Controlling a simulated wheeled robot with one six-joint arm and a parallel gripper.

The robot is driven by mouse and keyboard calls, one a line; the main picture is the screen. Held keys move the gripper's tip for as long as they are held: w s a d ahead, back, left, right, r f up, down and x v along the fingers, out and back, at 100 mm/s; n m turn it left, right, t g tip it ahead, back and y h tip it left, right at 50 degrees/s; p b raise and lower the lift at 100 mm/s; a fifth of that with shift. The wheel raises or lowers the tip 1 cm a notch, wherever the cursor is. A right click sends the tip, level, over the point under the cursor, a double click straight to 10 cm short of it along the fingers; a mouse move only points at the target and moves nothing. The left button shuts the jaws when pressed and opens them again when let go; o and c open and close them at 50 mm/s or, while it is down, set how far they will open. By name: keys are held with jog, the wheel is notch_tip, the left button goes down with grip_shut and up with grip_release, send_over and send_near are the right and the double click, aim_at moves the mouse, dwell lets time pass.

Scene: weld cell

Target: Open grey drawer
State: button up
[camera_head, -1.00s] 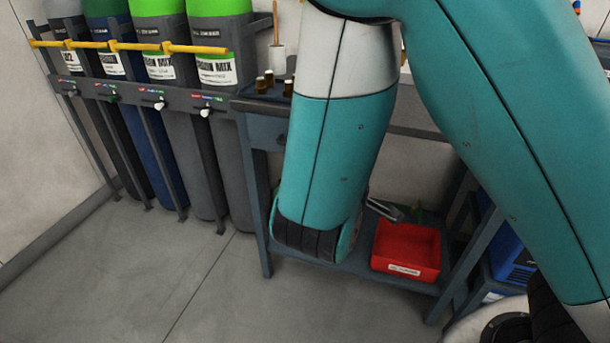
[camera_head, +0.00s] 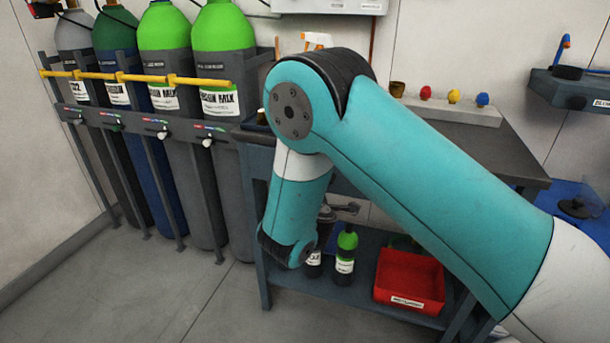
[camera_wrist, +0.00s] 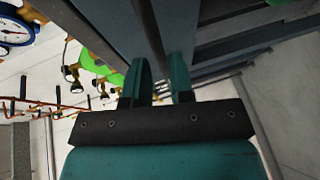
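The grey drawer (camera_head: 259,160) is under the left end of the workbench top in the head view. My arm covers most of its front, and its handle is not visible there. I cannot tell whether it is fully shut. My gripper (camera_wrist: 161,72) shows in the wrist view with two teal fingers apart. A dark grey bar runs down the picture to the gap between the fingers; I cannot tell whether it is the drawer's handle or whether the fingers touch it. In the head view my gripper is hidden behind my arm.
Gas cylinders (camera_head: 222,32) stand in a rack with a yellow rail (camera_head: 150,77) left of the bench. A red bin (camera_head: 410,278) and a green-topped bottle (camera_head: 346,250) are on the lower shelf. Coloured knobs (camera_head: 454,97) sit on the bench top (camera_head: 490,145). Floor at front left is clear.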

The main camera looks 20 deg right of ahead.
jog(key=shift+x, duration=1.8)
grip_shut()
jog(key=shift+a, duration=0.1)
